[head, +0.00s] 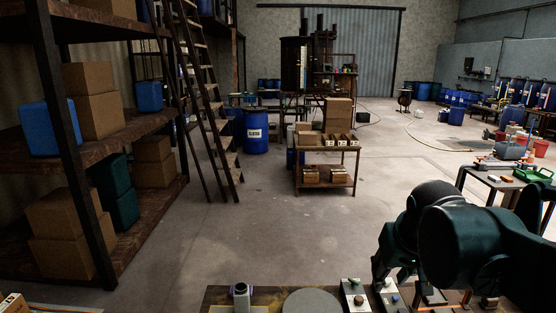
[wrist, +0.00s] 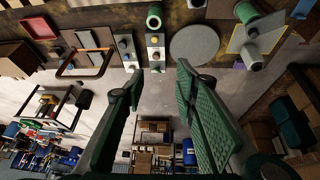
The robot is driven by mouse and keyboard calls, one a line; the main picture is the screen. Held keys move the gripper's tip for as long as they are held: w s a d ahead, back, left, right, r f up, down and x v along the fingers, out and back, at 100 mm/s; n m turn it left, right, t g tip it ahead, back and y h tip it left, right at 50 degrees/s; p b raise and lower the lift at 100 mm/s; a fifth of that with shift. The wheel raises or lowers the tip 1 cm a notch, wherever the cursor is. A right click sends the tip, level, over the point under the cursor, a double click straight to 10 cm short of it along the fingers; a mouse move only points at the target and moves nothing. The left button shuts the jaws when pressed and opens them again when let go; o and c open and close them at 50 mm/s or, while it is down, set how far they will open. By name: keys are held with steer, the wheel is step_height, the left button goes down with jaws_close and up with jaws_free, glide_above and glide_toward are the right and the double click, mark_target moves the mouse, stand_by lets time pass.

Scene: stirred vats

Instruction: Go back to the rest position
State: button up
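My gripper (wrist: 160,76) is open in the wrist view, with its two green-and-black fingers apart and nothing between them. In the head view my gripper (head: 388,262) hangs at the lower right, above or just beyond the bench; its fingertips are hard to make out there. The workbench (head: 215,296) runs along the bottom edge. On it are a round grey disc (head: 312,302) and two small control boxes (head: 355,294) with buttons. The wrist view shows the disc (wrist: 195,45) and boxes (wrist: 126,50) near its top, beyond the fingertips.
A grey-topped cylinder (head: 240,290) stands left of the disc. Shelves with boxes (head: 90,115) and a ladder (head: 210,110) fill the left. A wooden cart (head: 326,150) and blue drum (head: 256,132) stand mid-floor. A side table (head: 500,178) is at the right. Open floor lies beyond the bench.

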steer(key=s+a+f+t, duration=0.2)
steer(key=s+a+f, duration=0.3)
steer(key=s, duration=0.5)
steer(key=shift+f+n+y, duration=0.4)
steer(key=shift+f, duration=0.65)
steer(key=shift+f, duration=0.1)
stand_by(0.4)
step_height(320, 180, down, 15)
steer(key=b, duration=1.5)
stand_by(0.7)
